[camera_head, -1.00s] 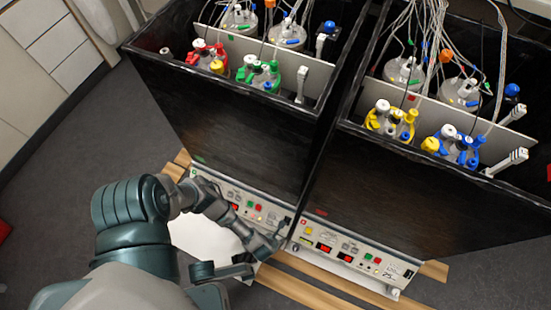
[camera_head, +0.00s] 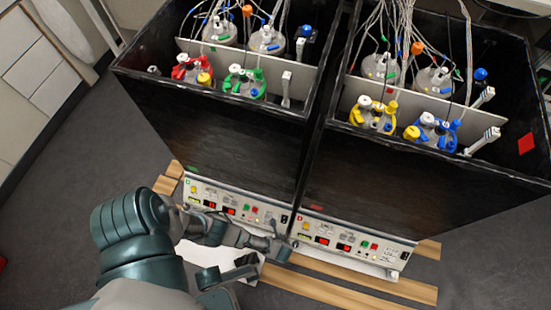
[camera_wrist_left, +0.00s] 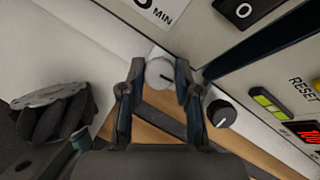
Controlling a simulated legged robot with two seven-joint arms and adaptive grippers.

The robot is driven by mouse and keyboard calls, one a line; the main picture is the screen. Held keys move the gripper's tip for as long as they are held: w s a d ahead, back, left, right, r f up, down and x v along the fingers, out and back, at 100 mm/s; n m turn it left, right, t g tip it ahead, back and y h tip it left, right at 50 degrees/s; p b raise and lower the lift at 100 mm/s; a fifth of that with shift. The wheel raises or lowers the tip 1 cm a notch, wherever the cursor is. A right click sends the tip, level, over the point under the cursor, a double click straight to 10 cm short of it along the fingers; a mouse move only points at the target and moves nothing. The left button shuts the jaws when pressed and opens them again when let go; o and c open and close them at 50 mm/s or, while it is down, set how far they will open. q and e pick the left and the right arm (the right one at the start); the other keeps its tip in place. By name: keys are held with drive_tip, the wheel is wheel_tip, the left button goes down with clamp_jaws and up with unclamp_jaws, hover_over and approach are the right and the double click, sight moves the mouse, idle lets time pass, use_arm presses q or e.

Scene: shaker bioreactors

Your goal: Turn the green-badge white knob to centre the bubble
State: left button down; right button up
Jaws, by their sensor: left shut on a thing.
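The white knob (camera_wrist_left: 160,73) with a dark pointer line sits between the fingers of my left gripper (camera_wrist_left: 158,85) in the left wrist view. The gripper is shut on it, with a finger on each side. In the head view my left gripper (camera_head: 284,252) reaches the lower right corner of the left control panel (camera_head: 235,206), and hides the knob. A small green badge (camera_head: 193,169) is on the left black box. A yellow-green bubble vial (camera_wrist_left: 268,105) shows on the neighbouring panel; its bubble is too small to judge.
A black knob (camera_wrist_left: 221,113) is close right of the gripper. The right box bears a red badge (camera_head: 316,179) above its panel (camera_head: 350,244). Wooden slats (camera_head: 330,287) lie below the panels. Vessels with coloured caps stand inside both boxes.

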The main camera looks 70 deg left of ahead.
use_arm(q)
drive_tip(key=shift+n, duration=0.6)
drive_tip(key=c, duration=0.8)
unclamp_jaws()
drive_tip(key=v, duration=1.1)
drive_tip(key=shift+w+d+r, duration=0.15)
drive_tip(key=shift+w+r, duration=0.05)
drive_tip(key=shift+r, duration=0.2)
